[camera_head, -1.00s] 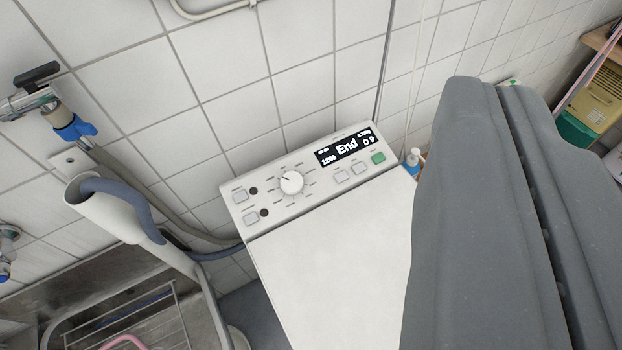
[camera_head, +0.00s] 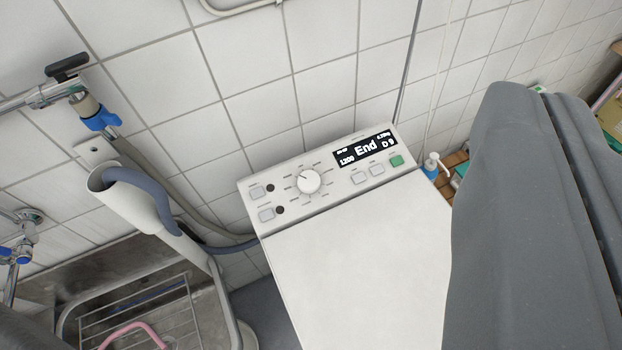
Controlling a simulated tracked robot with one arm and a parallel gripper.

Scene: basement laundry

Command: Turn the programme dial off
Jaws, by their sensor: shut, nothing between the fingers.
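The programme dial (camera_head: 308,181) is a round white knob on the sloping control panel of a white top-loading washing machine (camera_head: 365,265). Its dark pointer line points up and to the left, with printed marks around it. The display (camera_head: 364,149) to its right is lit and reads "End" and "1200". A green button (camera_head: 396,161) and two pale buttons sit below the display. My gripper (camera_head: 540,92) is large and grey in the right foreground, its fingers shut with nothing between them. It is right of the dial and apart from it, and hides part of the machine's right side.
A sink (camera_head: 150,290) with a wire rack is at lower left. A pump bottle (camera_head: 432,165) stands right of the panel. The tiled wall is behind.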

